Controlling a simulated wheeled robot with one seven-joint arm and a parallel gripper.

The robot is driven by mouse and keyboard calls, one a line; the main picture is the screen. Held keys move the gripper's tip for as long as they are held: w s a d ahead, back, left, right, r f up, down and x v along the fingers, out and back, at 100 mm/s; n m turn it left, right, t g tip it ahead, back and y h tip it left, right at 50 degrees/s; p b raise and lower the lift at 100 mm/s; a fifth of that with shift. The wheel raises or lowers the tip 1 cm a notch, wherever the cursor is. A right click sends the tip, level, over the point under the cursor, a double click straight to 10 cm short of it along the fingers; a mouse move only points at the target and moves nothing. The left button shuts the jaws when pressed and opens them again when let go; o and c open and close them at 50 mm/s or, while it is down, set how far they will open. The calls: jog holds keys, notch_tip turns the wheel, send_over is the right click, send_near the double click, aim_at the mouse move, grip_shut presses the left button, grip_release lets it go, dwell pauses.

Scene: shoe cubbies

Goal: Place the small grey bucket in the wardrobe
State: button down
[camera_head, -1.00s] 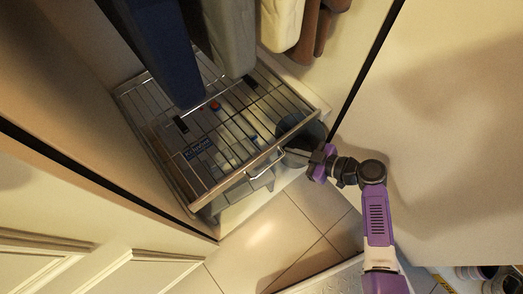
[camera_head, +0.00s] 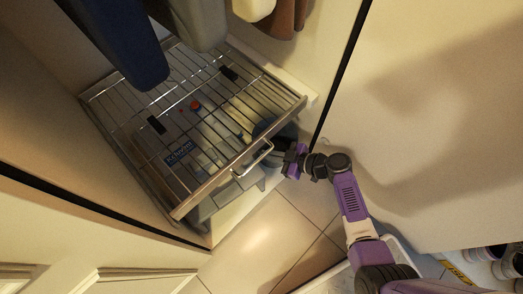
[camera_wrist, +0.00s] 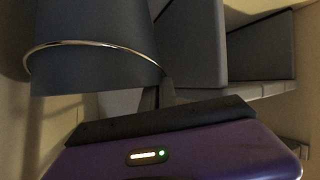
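The small grey bucket (camera_head: 267,128) is below the right front part of the wire rack in the wardrobe (camera_head: 222,196), partly hidden by the rack's front rail. In the wrist view the dark grey bucket (camera_wrist: 95,40) fills the upper left, with its thin metal handle across it. My gripper (camera_head: 286,151) is at the bucket's near right side, just in front of the rack. In the wrist view a finger of my gripper (camera_wrist: 160,95) meets the bucket's rim edge, and it appears shut on it. The other finger is hidden. I cannot tell whether the bucket touches the wardrobe floor.
The wire rack (camera_head: 205,125) has a front handle (camera_head: 254,160) close to my gripper. Clothes hang above it, including a dark blue garment (camera_head: 118,45). A white door panel (camera_head: 440,110) stands at right. Tiled floor (camera_head: 265,235) is open in front.

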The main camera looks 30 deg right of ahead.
jog(key=w, duration=0.1)
jog(key=w+b, duration=0.1)
jog(key=w+a+f, duration=0.1)
jog(key=shift+w, duration=0.15)
jog(key=shift+b, duration=0.3)
jog(key=shift+f, duration=0.2)
jog(key=c, duration=1.6)
grip_release()
jog(key=shift+c, duration=0.2)
jog(key=shift+r, duration=0.25)
jog(key=p+v, duration=0.2)
jog(key=v, duration=0.5)
jog(key=shift+s+d+p, duration=0.2)
jog(key=shift+p, duration=0.2)
